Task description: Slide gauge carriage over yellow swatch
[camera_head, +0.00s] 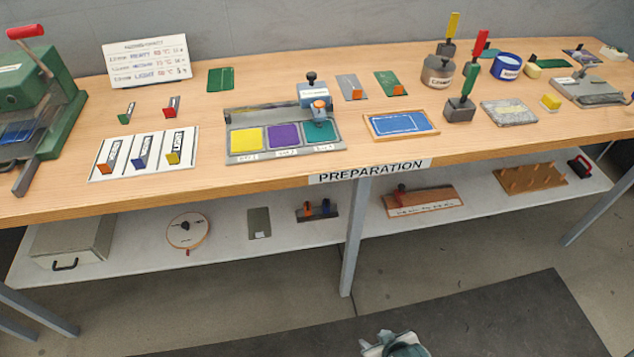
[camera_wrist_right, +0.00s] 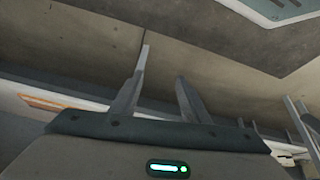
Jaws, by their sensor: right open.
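The gauge has a grey base (camera_head: 232,159) on the table, holding a yellow swatch (camera_head: 247,140) at left, a purple one (camera_head: 283,136) in the middle and a teal one (camera_head: 318,131) at right. The gauge carriage (camera_head: 312,93), a blue-grey block with a black knob on top and an orange part in front, sits at the right end of the rail (camera_head: 258,115), by the teal swatch. My right gripper (camera_head: 395,345) is at the bottom edge, well below and in front of the table. In the right wrist view its fingers (camera_wrist_right: 163,85) are apart and empty. My left gripper is out of view.
A white board with labelled tabs (camera_head: 105,172) lies left of the gauge, and a blue framed panel (camera_head: 402,124) lies right of it. A green press with a red handle (camera_head: 35,100) stands far left. A shelf (camera_head: 350,232) runs beneath the table. Floor in front is clear.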

